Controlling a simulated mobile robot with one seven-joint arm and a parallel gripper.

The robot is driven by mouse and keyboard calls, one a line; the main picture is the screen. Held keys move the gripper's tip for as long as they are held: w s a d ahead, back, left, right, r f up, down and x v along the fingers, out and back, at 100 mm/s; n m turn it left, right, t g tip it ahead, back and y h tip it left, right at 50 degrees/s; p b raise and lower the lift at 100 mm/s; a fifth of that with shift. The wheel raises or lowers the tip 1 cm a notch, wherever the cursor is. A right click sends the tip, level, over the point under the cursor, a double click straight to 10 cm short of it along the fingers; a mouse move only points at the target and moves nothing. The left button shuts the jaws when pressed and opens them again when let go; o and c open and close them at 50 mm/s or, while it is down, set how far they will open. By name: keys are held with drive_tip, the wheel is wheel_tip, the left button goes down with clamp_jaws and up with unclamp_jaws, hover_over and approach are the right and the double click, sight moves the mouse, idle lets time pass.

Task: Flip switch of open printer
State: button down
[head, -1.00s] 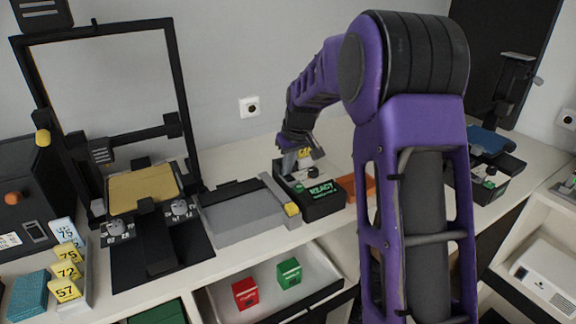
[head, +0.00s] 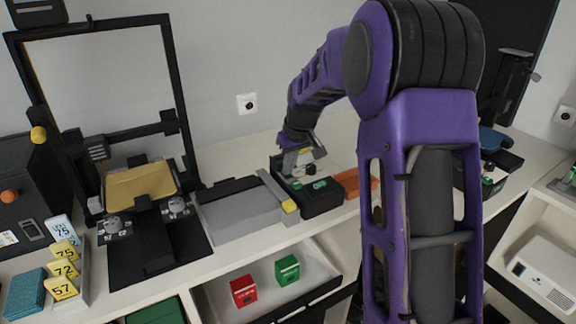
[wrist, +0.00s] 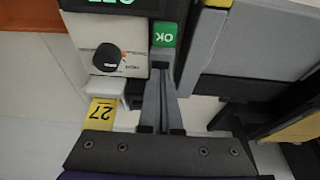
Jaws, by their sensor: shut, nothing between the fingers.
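A tall black open-frame printer with a tan plate (head: 140,188) stands at left in the head view. Two grey knobs sit at its front. To its right, a small black control box (head: 322,204) has a green-lit display (head: 320,185). In the wrist view, the box shows a white panel with a black knob (wrist: 107,57) and a green OK piece (wrist: 164,34), its text upside down. My gripper (wrist: 160,72) is shut and empty, its fingertips just beside the OK piece; I cannot tell whether they touch. It also shows in the head view (head: 298,168).
A flat grey device (head: 238,208) lies between the printer and control box. An orange block (head: 366,182) lies right of the box. Red (head: 244,290) and green (head: 287,270) blocks sit on the lower shelf.

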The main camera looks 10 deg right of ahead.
drive_tip(key=p+v, duration=0.2)
drive_tip(key=v, duration=1.2)
drive_tip(key=shift+w+a+p, duration=0.2)
drive_tip(key=shift+w+p, duration=0.15)
drive_tip(key=shift+p, duration=0.05)
